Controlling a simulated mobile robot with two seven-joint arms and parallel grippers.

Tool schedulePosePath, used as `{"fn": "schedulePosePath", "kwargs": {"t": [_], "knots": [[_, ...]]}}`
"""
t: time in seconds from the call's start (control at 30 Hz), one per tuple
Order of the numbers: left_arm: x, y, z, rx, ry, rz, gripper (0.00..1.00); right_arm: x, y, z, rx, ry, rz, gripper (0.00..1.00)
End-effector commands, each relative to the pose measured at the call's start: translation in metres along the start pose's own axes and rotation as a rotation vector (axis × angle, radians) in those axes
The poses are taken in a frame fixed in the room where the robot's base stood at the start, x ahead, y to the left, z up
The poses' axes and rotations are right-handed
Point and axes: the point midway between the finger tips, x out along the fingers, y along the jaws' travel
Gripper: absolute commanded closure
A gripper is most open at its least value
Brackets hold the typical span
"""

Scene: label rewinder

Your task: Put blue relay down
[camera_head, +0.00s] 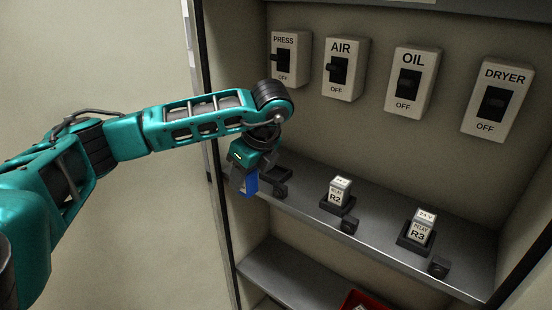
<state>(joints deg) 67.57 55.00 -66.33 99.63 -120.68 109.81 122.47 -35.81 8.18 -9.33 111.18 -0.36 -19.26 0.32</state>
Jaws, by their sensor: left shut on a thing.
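The blue relay (251,186) is held in my left gripper (244,177), which is shut on it. They are at the left end of the upper metal shelf, by its front edge. Just right of them is a dark empty-looking socket (277,174), partly hidden by my wrist. My arm reaches in from the left, and its wrist hides part of the shelf behind. Most of the relay's body is covered by the gripper. My right gripper is not in view.
Relay R2 (338,191) and relay R3 (421,228) stand in black sockets on the upper shelf (382,220), with small black blocks in front. PRESS, AIR, OIL and DRYER switches (410,84) line the back wall. A red bin (360,299) shows on the lower shelf (290,272).

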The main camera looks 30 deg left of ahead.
Motion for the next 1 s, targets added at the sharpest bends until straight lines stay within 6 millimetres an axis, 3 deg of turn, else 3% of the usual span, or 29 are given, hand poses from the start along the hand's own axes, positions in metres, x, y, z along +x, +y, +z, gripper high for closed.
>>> {"fn": "schedulePosePath", "kwargs": {"t": [0.1, 0.3, 0.57, 0.9, 1.0], "knots": [[-0.002, -0.025, 0.0, 0.0, 0.0, 0.0, 0.89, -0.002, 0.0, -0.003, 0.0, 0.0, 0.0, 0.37], [-0.001, -0.057, -0.001, 0.001, 0.001, 0.0, 0.89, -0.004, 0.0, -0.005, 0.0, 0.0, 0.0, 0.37], [-0.001, -0.072, 0.0, 0.002, -0.001, -0.001, 0.89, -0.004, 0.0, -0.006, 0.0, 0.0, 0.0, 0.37], [-0.001, -0.107, -0.001, 0.001, -0.001, -0.001, 0.89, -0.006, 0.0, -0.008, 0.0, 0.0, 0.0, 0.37], [0.011, -0.105, -0.005, 0.003, -0.001, 0.0, 0.89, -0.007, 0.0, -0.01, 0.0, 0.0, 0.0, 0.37]]}}
